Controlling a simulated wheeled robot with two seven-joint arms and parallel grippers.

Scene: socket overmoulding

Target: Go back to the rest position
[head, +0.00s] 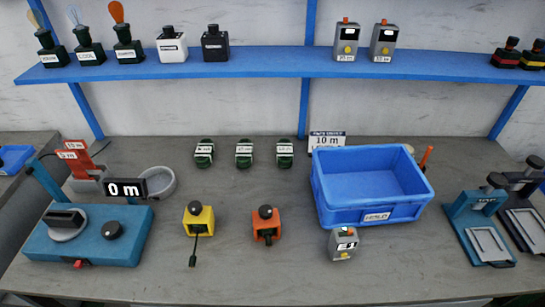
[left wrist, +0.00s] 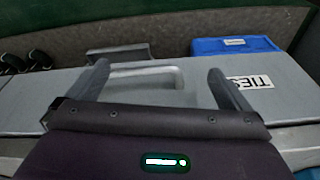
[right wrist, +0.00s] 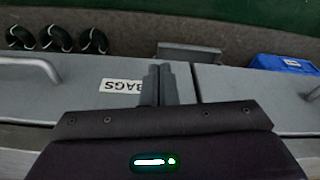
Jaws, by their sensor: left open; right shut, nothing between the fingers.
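My left gripper (left wrist: 158,82) shows in the left wrist view with its two fingers wide apart and nothing between them. Neither gripper shows in the head view.
The workbench carries a teal machine (head: 88,233) reading 0 m, a yellow block (head: 199,219), an orange block (head: 266,226), several green coils and a blue bin (head: 370,185). A blue shelf (head: 270,62) runs behind. The bench's front middle is clear.

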